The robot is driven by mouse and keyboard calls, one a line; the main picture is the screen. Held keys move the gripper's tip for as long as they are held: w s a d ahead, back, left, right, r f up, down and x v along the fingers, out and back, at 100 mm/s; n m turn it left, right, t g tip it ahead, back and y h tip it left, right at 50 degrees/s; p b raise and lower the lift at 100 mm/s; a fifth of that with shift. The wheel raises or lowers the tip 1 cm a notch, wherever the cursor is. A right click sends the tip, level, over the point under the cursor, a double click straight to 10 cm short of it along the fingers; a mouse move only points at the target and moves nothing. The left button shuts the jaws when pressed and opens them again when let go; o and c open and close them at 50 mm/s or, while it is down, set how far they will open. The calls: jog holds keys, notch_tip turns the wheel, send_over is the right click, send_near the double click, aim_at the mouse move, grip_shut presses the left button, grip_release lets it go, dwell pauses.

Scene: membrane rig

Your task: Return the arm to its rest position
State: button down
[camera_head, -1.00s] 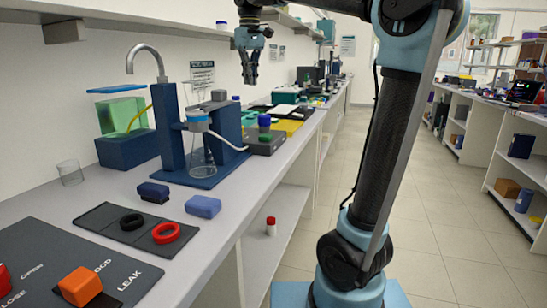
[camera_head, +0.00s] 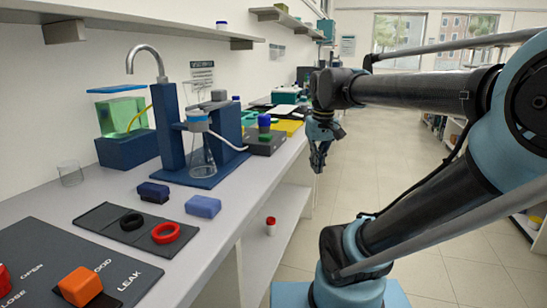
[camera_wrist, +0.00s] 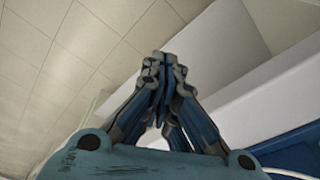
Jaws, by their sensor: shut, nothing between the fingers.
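My gripper (camera_head: 318,168) hangs at the end of my folded arm, in the air just off the front edge of the bench, to the right of the membrane rig. Its fingers point down. In the wrist view my gripper (camera_wrist: 164,70) is shut, its fingertips together with nothing between them. The wrist view shows floor tiles at the left and a pale bench surface at the right.
The bench (camera_head: 196,240) carries the blue rig stand (camera_head: 172,130) with a flask (camera_head: 202,160), a green tank (camera_head: 122,115), a red ring (camera_head: 166,233), a black ring (camera_head: 132,222) and an orange block (camera_head: 80,287). A shelf (camera_head: 160,27) overhangs it. The aisle floor (camera_head: 370,150) is clear.

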jog(key=s+d+f+m, duration=0.1)
jog(key=s+f, duration=0.3)
jog(key=f, duration=0.4)
jog(key=s+d+f+m, duration=0.1)
jog(key=s+d+f, duration=0.3)
jog(key=f, duration=0.4)
jog(key=shift+s+d+f+t, duration=0.15)
jog(key=shift+s+f+t, duration=0.2)
jog(key=shift+s, duration=0.3)
jog(key=shift+w+f, duration=0.2)
jog(key=shift+w, duration=0.25)
